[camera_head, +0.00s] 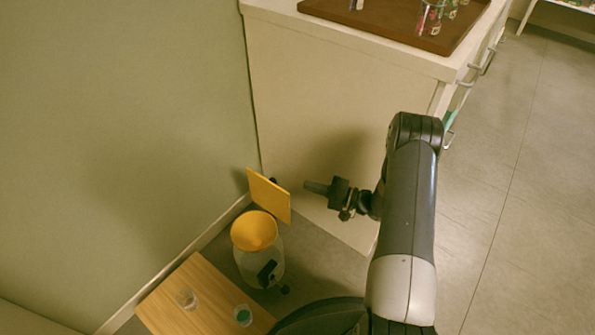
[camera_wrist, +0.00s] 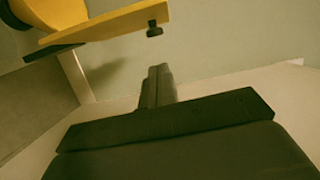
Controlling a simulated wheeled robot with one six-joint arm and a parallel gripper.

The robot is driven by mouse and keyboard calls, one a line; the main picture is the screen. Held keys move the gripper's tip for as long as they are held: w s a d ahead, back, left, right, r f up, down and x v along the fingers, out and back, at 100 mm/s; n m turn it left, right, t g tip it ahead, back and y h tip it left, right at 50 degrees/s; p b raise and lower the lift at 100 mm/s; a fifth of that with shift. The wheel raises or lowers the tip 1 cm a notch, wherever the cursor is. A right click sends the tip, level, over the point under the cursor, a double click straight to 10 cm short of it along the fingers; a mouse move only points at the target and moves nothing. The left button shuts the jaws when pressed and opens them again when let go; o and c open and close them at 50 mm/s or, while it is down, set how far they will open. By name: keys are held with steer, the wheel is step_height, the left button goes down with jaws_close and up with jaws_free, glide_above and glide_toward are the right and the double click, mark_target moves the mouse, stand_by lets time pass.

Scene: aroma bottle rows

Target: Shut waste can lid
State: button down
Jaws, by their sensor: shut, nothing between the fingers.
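The waste can (camera_head: 262,262) stands on the floor in the corner between the wall and the white cabinet. Its round mouth is open and shows a yellow inside. The yellow lid (camera_head: 269,195) stands raised above the back of the mouth. In the wrist view the lid (camera_wrist: 105,27) crosses the upper left, with a dark knob at its edge. My gripper (camera_head: 308,187) is shut and empty, just right of the raised lid, with a small gap visible between them. Its closed fingers (camera_wrist: 158,85) point toward the wall in the wrist view.
The white cabinet (camera_head: 330,105) rises close behind my gripper, with a brown tray (camera_head: 400,18) of bottles on top. A low wooden table (camera_head: 195,290) with two small cups stands beside the can at the lower left. Open floor (camera_head: 510,210) lies to the right.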

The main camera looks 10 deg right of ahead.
mark_target(272, 194)
steer(key=b+x, duration=0.2)
steer(key=x, duration=0.7)
steer(key=shift+a, duration=0.3)
steer(key=shift+w+r, duration=0.1)
